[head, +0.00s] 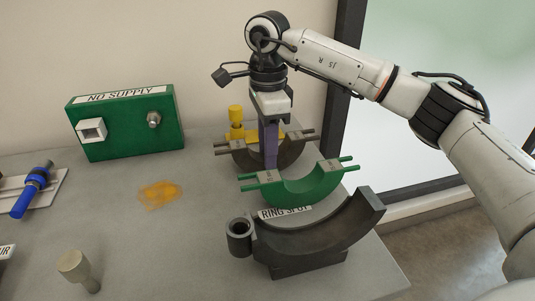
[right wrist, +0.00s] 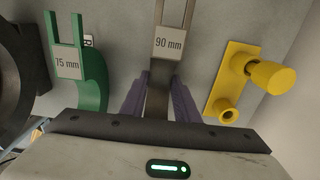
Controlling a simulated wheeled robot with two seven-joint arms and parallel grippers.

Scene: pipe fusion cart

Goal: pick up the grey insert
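The grey insert (head: 286,151) is a dark half ring with a label plate and prongs at each end. It sits behind the green insert in the head view. In the right wrist view the grey insert (right wrist: 158,98) shows a "90 mm" label plate. My right gripper (head: 270,160) points down at its middle. The near finger hides part of the insert in the head view. My left gripper is out of view.
The green 75 mm insert (head: 300,188) and a large dark half-ring holder (head: 335,235) stand in front. A yellow part (head: 236,122) is close behind. A green "NO SUPPLY" box (head: 130,128), orange sheet (head: 160,194) and blue tool (head: 32,188) lie left. The middle-left table is mostly clear.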

